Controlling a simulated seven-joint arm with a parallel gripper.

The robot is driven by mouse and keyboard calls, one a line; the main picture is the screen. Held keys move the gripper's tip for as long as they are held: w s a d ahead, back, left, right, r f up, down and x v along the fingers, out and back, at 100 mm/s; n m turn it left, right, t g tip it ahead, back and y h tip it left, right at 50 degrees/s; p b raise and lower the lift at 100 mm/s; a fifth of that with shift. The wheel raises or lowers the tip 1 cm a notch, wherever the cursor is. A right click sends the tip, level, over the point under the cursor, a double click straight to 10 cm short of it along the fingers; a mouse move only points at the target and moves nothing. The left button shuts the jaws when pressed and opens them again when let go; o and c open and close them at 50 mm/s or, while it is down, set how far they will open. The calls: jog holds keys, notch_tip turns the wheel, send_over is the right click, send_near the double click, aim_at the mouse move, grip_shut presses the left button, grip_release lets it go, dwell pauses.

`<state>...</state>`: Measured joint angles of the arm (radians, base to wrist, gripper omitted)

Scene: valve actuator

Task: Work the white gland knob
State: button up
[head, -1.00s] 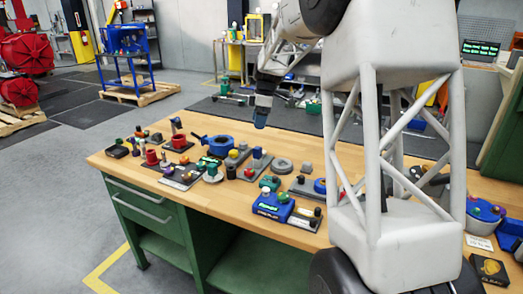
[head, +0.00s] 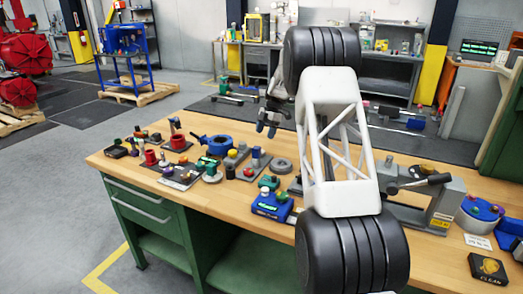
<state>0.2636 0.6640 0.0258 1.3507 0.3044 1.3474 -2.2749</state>
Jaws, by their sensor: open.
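My gripper (head: 267,128) is in the head view, above the far edge of the bench, behind the row of small fixtures. I cannot pick out the white gland knob with certainty. The fixtures at the left of the bench are small, and my arm covers part of the middle. A blue ring-shaped valve body (head: 217,145) stands among these fixtures. A grey fixture with a black-handled lever (head: 428,181) stands to the right of my arm.
The wooden bench (head: 225,207) holds several small fixtures with coloured knobs. A blue box (head: 270,205) stands near its front edge. A blue round fixture (head: 480,209) and a black box (head: 488,267) are at the right. Bare wood shows along the front left.

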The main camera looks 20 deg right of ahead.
jog(key=shift+w+d+f+n, duration=0.4)
jog(key=shift+w+d+f, duration=0.1)
jog(key=shift+w+f, duration=0.3)
jog(key=shift+s+f, duration=0.1)
jog(key=shift+x, duration=3.85)
jog(key=shift+s+a, duration=0.1)
jog(key=shift+c, duration=0.4)
jog(key=c, duration=0.8)
jog(key=shift+c, duration=0.2)
